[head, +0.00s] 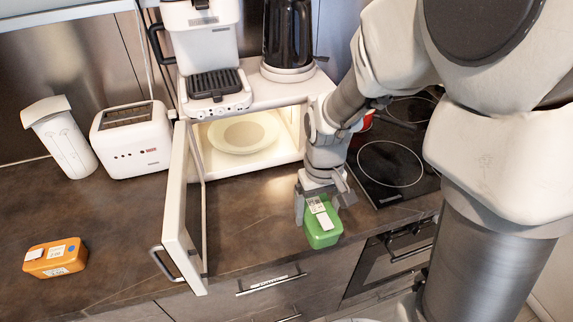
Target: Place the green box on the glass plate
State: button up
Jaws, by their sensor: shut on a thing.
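The green box (321,228) is in my gripper (321,200), near the counter's front edge and to the right of the open microwave door. My gripper points down and is shut on it, with a finger at each side. White labels show on the box's top. I cannot tell whether the box touches the counter or is held above it. The glass plate (239,135) is a round pale plate inside the lit microwave (290,118). It is empty, and my gripper is in front of it and to the right.
The microwave door (184,215) stands open toward the front. An orange box (55,258) lies at the far left. A white toaster (133,140) and a white container (62,137) stand left. A coffee machine (210,60) and black kettle (287,35) sit on the microwave. A cooktop (390,164) lies right.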

jog(key=w+a+f, duration=0.1)
jog(key=w, duration=0.1)
jog(key=w+a+f, duration=0.2)
jog(key=w, duration=0.1)
jog(key=w+a+f, duration=0.2)
jog(key=shift+w+a+f, duration=0.2)
jog(key=shift+w+f, duration=0.05)
jog(key=shift+w, duration=0.05)
jog(key=shift+f, duration=1.95)
jog(key=shift+f, duration=0.2)
jog(key=o, duration=1.3)
jog(key=shift+o, duration=0.8)
jog(key=shift+r, duration=0.1)
